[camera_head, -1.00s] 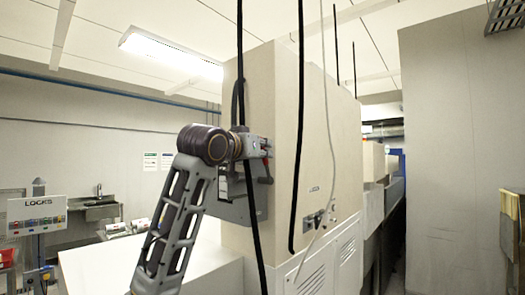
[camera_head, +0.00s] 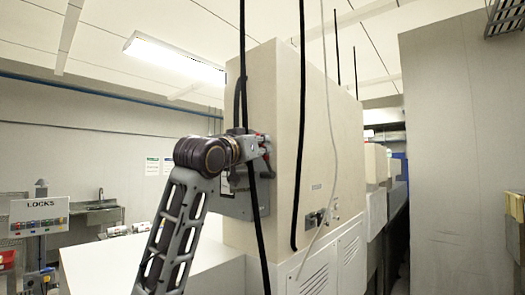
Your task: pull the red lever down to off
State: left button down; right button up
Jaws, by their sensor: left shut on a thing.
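The red lever (camera_head: 267,149) is on the side of a grey switch box (camera_head: 236,205), which is fixed to the end of the large beige cabinet. Only small red parts of the lever show around the gripper. My left gripper (camera_head: 261,144) is at the lever, shut on it, at the upper right of the box. My wrist and the gripper body hide much of the lever and the top of the box. My right gripper is not in view.
The beige cabinet (camera_head: 277,110) stands directly behind the gripper. Black cables and a pale cable hang in front. A white surface (camera_head: 150,262) lies below my arm. A LOCKS board (camera_head: 39,215) stands at the left, and a grey panel (camera_head: 455,150) at the right.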

pick_arm(q)
jog(key=s+a+f+t+h+b, duration=0.1)
jog(key=t+b, duration=0.1)
jog(key=b, duration=0.1)
jog(key=shift+s+f+b, duration=0.1)
jog(key=shift+b, duration=0.2)
dwell(0.3)
jog(key=c, duration=1.4)
grip_release()
jog(key=shift+c, duration=0.2)
jog(key=shift+s, duration=0.2)
jog(key=v, duration=1.1)
jog(key=shift+s, duration=0.25)
